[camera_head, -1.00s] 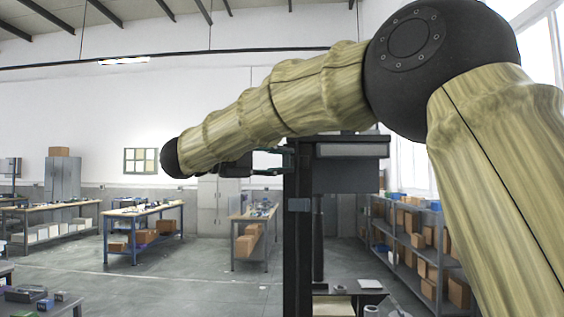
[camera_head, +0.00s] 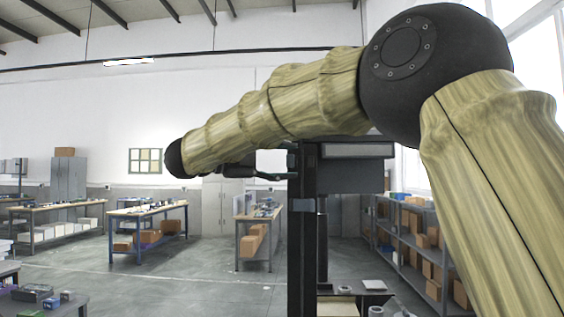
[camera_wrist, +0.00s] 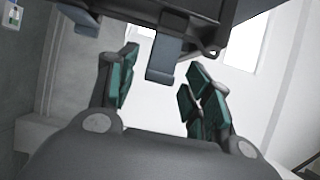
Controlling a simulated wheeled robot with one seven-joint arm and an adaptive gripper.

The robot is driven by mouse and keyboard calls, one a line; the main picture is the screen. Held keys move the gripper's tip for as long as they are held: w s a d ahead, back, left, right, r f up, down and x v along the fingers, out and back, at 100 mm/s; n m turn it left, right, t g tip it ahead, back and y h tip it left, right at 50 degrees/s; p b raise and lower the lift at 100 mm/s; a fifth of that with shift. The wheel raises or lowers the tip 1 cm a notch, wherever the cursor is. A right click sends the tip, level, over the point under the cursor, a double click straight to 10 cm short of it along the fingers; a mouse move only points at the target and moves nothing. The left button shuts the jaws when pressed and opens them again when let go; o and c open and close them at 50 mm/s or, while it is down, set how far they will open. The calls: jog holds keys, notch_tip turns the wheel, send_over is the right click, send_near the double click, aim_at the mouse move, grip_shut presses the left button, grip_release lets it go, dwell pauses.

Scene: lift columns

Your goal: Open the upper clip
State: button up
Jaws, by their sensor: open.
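The dark lift column (camera_head: 303,250) stands in the middle of the head view with a grey box (camera_head: 350,176) at its top. In the wrist view a blue-grey clip (camera_wrist: 163,62) hangs from the dark structure (camera_wrist: 190,18). I take it for the upper clip, but cannot be certain. My gripper (camera_wrist: 161,66) is open, with one green-padded finger on each side of the clip. No contact is clear. In the head view my gripper (camera_head: 284,175) reaches the column's upper part from the left, partly under my arm. Another blue-grey piece (camera_wrist: 80,17) shows at upper left.
A low bench (camera_head: 345,303) stands by the column's foot. A shelf with boxes (camera_head: 415,240) stands to the right. Workbenches (camera_head: 147,211) stand farther back on the left.

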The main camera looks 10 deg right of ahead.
jog(key=shift+a, duration=0.1)
jog(key=s+a, duration=0.2)
jog(key=a, duration=0.9)
jog(key=shift+s+a, duration=0.15)
jog(key=shift+a, duration=0.15)
dwell(0.3)
